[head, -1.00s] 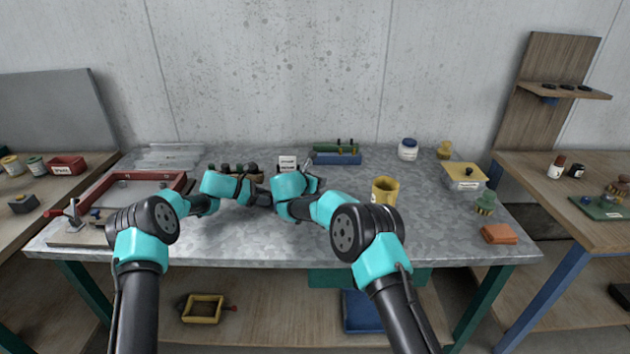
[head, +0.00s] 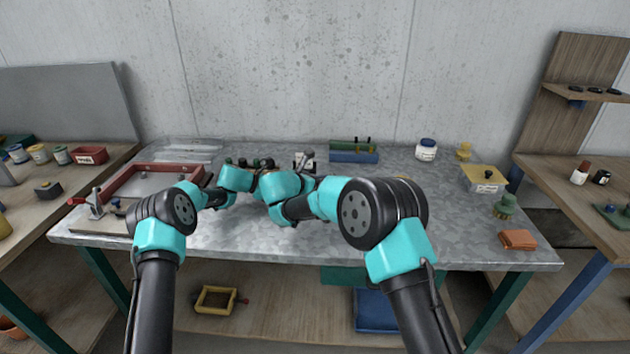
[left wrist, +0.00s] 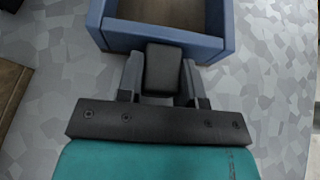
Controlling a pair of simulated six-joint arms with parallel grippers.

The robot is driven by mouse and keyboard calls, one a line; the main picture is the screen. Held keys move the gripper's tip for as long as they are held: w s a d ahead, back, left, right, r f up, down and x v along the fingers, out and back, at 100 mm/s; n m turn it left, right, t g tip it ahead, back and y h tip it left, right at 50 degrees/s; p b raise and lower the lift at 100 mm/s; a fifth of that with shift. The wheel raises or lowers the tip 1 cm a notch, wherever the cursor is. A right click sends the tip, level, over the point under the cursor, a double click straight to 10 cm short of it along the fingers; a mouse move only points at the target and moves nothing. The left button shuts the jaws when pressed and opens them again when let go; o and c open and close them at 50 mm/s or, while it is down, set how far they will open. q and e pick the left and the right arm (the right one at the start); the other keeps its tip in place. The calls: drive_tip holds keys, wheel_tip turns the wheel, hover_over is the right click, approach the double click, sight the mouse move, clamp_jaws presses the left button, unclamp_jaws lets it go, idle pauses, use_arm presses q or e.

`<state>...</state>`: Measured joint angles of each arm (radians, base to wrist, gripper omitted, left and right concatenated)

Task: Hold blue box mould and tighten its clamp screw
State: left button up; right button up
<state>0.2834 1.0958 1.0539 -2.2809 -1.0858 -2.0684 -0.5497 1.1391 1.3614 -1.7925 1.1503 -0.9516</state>
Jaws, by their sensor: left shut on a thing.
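In the left wrist view, the blue box mould (left wrist: 213,48) lies on the grey metal table, its open top showing a brown inside. A dark grey block (left wrist: 163,70) sits against its near wall, between the two fingers of my left gripper (left wrist: 160,85). The fingers are shut on this block; I cannot tell whether it is part of the mould. In the head view, my arms meet over the middle of the table and hide the mould and left fingertips. My right wrist (head: 283,186) is there too; its fingers cannot be made out clearly.
A red frame (head: 125,180) and a toggle clamp (head: 95,203) are at the left. A green and blue block (head: 353,157) stands at the back. A white jar (head: 427,150), yellow-lidded box (head: 484,180) and orange block (head: 517,240) are at the right.

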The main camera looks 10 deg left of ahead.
idle(0.3)
use_arm(q)
drive_tip(key=o, duration=0.8)
drive_tip(key=shift+a, duration=0.1)
drive_tip(key=v, duration=1.2)
wheel_tip(320, 180, up, 7)
idle(1.3)
